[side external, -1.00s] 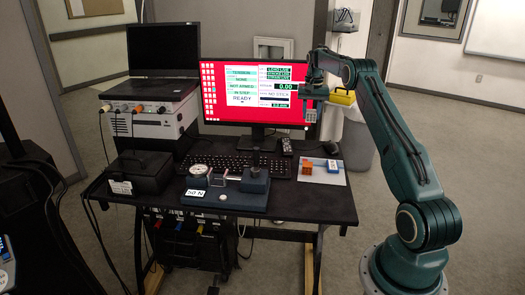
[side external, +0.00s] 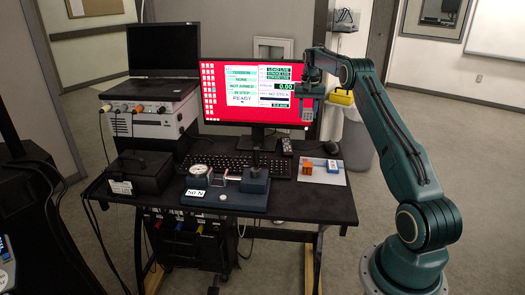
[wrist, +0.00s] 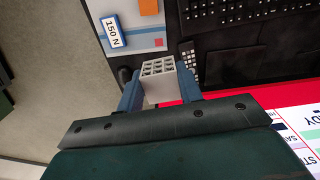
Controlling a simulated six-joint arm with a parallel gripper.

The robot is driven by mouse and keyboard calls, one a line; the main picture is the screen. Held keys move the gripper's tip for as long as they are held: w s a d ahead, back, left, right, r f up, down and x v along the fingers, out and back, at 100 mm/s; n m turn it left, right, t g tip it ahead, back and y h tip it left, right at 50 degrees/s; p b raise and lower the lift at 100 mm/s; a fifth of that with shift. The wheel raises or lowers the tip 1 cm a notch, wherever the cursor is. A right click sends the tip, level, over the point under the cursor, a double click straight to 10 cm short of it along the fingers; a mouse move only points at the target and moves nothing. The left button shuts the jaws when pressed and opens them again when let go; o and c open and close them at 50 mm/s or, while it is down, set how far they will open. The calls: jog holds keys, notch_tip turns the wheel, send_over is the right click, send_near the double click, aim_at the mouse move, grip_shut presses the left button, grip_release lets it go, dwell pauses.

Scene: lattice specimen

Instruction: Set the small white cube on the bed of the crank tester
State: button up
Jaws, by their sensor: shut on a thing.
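The small white cube, an open lattice block, is between the two blue fingers of my gripper (wrist: 160,80) in the wrist view (wrist: 158,69). My gripper (side external: 308,104) is shut on it and holds it up in front of the monitor, well above the desk. In the side view the cube (side external: 308,116) looks small and grey. The crank tester (side external: 228,199) stands on the desk to the lower left of my gripper, with a round dial (side external: 197,173), a 50 N label and a dark upright post (side external: 256,176). Its bed is too small to make out clearly.
An orange cube (side external: 306,167) and a blue-and-white block (side external: 332,166) sit on a pale mat (side external: 339,180) at the desk's right. The 150 N block (wrist: 113,30) shows in the wrist view. A keyboard (side external: 226,163) lies behind the tester. A black box (side external: 140,172) stands left.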

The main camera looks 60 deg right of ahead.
jog(key=w+a+f+n, duration=0.3)
jog(key=w+a+n, duration=0.25)
jog(key=a, duration=0.25)
jog(key=w+a+f+n, duration=0.3)
jog(key=w+a+n, duration=0.1)
jog(key=w+a, duration=0.35)
jog(key=n, duration=0.8)
send_near(221, 183)
jog(key=shift+f, duration=0.2)
jog(key=shift+f, duration=2.5)
jog(key=shift+f, duration=0.35)
jog(key=o, duration=1.5)
jog(key=shift+r, duration=0.2)
